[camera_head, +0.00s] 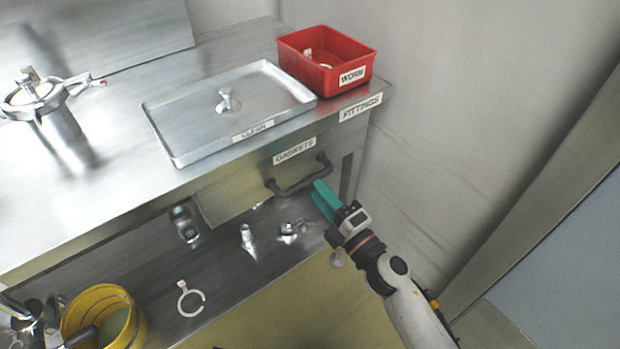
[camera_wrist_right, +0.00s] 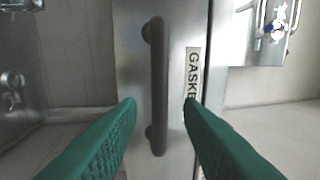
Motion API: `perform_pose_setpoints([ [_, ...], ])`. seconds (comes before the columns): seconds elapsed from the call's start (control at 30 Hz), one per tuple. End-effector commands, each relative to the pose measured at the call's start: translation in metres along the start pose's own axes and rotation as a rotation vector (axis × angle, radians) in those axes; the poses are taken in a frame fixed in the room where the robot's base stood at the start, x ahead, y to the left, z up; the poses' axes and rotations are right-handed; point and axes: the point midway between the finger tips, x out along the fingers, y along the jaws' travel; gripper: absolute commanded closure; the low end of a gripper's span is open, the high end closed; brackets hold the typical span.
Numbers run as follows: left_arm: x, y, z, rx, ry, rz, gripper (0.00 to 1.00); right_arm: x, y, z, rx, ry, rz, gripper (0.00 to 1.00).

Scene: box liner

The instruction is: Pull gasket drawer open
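The gasket drawer (camera_head: 233,194) is in the front of the steel bench, under a label reading GASKETS (camera_head: 294,151). It looks closed or nearly so. Its dark bar handle (camera_head: 300,184) sticks out from the front. My left gripper is not in view.
A tray labelled CLEAN (camera_head: 190,115) and a red bin labelled WORN (camera_head: 325,58) sit on the bench top. A lower shelf (camera_head: 220,265) holds metal fittings, a clamp ring (camera_head: 190,298) and a yellow bucket (camera_head: 103,317). A wall is at the right.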

Motion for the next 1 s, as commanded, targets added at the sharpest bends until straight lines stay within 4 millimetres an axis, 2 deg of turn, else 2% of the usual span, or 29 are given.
perform_pose_setpoints([
  [0.1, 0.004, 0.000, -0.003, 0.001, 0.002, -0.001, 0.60, 0.022, -0.001, 0.000, -0.001, 0.000, -0.001, 0.67],
  [0.3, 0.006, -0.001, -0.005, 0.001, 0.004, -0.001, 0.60, 0.042, 0.000, 0.000, 0.001, 0.000, 0.001, 0.67],
  [0.63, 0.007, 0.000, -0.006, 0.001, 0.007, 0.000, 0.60, 0.045, 0.001, 0.000, 0.001, 0.001, 0.001, 0.67],
  [0.67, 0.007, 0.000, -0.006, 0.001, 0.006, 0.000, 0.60, 0.045, 0.001, 0.000, 0.001, 0.001, 0.001, 0.69],
  [0.87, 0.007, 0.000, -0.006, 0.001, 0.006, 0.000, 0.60, 0.045, 0.001, 0.000, 0.001, 0.001, 0.002, 1.00],
  [1.0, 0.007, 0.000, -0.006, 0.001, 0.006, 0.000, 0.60, 0.045, 0.001, 0.000, 0.001, 0.001, 0.002, 1.00],
])
